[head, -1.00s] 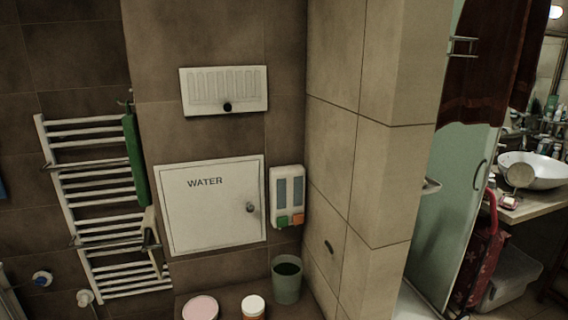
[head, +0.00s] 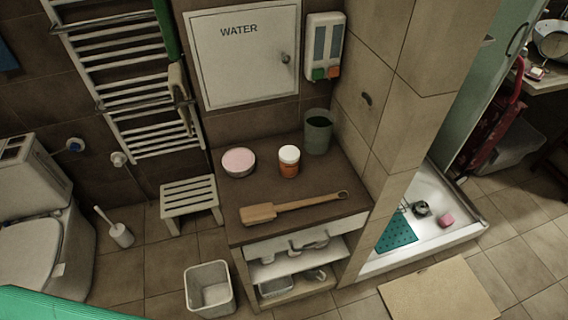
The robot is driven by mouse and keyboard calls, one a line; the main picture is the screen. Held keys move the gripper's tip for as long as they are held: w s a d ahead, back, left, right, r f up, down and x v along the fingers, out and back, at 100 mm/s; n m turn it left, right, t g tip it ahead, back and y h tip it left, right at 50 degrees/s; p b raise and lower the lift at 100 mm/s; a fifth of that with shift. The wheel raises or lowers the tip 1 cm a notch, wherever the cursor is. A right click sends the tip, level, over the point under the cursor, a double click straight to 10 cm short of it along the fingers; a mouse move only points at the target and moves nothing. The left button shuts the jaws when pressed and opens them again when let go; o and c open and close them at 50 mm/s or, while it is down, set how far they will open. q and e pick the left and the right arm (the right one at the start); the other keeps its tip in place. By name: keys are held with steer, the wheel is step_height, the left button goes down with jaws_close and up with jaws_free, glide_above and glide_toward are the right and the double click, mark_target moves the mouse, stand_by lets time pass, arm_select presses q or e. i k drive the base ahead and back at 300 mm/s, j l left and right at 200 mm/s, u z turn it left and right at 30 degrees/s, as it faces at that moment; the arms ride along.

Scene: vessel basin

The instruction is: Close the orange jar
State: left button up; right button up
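The orange jar (head: 289,168) stands upright on the brown top of a low cabinet, near its back. Its top is white, with a white band around the upper part; I cannot tell whether this is a lid in place or an open rim. A round, shallow tub (head: 239,162) with a pink top and pale side stands to its left. Neither of my grippers shows in the head view.
A grey-green cup (head: 318,132) stands right of the jar, by the wall corner. A wooden brush (head: 292,207) lies across the front of the cabinet top (head: 340,188). A stool (head: 189,199) and a bin (head: 209,288) stand nearby. Tiled wall rises behind.

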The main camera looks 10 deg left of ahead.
mark_target(286, 170)
steer(key=j+z, duration=0.15)
steer(key=j, duration=0.3)
steer(key=k+j+z, duration=0.2)
steer(key=j, duration=0.2)
steer(key=k+j+z, duration=0.15)
steer(key=j, duration=0.3)
steer(key=j+z, duration=0.2)
steer(key=j, duration=0.2)
steer(key=k, duration=0.05)
